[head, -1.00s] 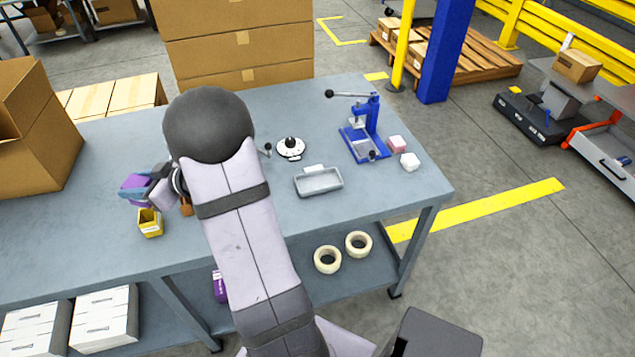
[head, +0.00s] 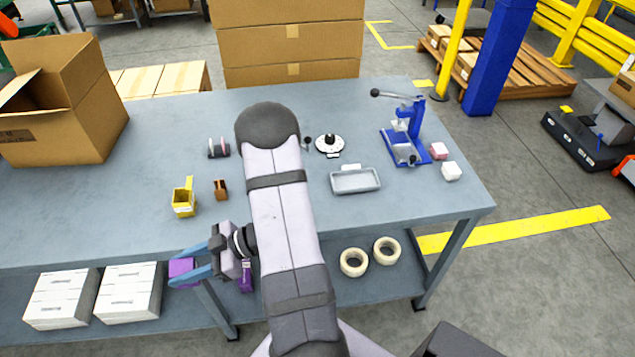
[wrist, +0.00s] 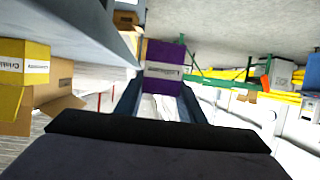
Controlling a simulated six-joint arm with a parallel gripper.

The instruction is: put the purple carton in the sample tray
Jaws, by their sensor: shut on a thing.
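My gripper (head: 176,269) is shut on the purple carton (head: 183,267), which sits between its two blue fingers. In the head view they appear at the front edge of the table, left of my arm. In the wrist view the purple carton (wrist: 163,62) shows a white label and is held between the fingertips. The sample tray (head: 356,189) appears to be the shallow grey tray on the table, right of my arm. It looks empty and is well apart from the carton.
A yellow open box (head: 184,205) and a small brown item (head: 221,190) stand on the table left of my arm. A blue press (head: 410,140) stands behind and right of the tray. A round white device (head: 329,145) lies behind it. Another purple item (head: 246,278) is below.

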